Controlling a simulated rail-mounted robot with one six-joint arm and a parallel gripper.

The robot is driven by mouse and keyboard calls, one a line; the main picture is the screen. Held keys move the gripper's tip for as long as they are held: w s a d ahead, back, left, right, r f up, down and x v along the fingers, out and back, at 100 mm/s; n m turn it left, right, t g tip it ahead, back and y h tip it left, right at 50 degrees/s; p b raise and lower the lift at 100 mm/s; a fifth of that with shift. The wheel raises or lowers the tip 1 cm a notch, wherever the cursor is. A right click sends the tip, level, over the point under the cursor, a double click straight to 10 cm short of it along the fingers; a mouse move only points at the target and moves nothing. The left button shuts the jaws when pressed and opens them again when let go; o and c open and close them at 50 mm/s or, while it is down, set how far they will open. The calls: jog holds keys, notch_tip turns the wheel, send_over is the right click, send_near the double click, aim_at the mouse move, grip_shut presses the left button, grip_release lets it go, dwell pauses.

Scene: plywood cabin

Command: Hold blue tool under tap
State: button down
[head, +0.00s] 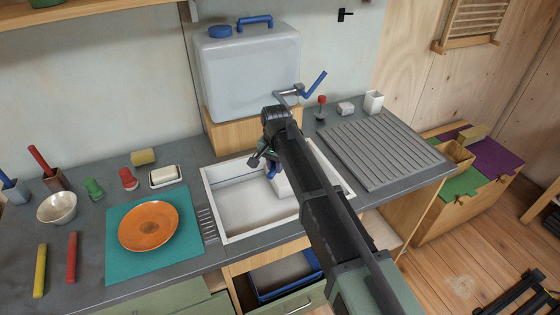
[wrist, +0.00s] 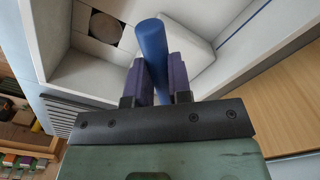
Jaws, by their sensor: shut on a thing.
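A blue tool (wrist: 151,42) with a round handle is pinched between the two dark fingers of my gripper (wrist: 158,75). In the head view my gripper (head: 266,160) is over the white sink (head: 235,230), and a bit of the blue tool (head: 271,172) shows below it. My arm hides most of the tool. The tap (head: 291,93), a grey pipe with a blue lever (head: 316,83), sticks out at the right of the water canister, above and behind my gripper. Whether the tool is straight below the spout is unclear. No water shows.
A white block (head: 283,183) lies in the sink, near the tool; it also shows in the wrist view (wrist: 186,48). The canister (head: 248,75) stands behind on a wooden box (head: 225,130). A grey ribbed drainboard (head: 380,150) is right. An orange plate (head: 149,225) is left.

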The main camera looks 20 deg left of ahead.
dwell(0.4)
jog(key=shift+w+d, duration=0.2)
jog(key=shift+d, duration=0.25)
jog(key=shift+a, duration=0.15)
jog(key=shift+s+a, duration=0.25)
jog(key=shift+a, duration=0.2)
jog(key=shift+d, duration=0.1)
jog(key=shift+w+d, duration=0.25)
jog(key=shift+d, duration=0.25)
jog(key=shift+s+a, duration=0.25)
jog(key=shift+a, duration=0.35)
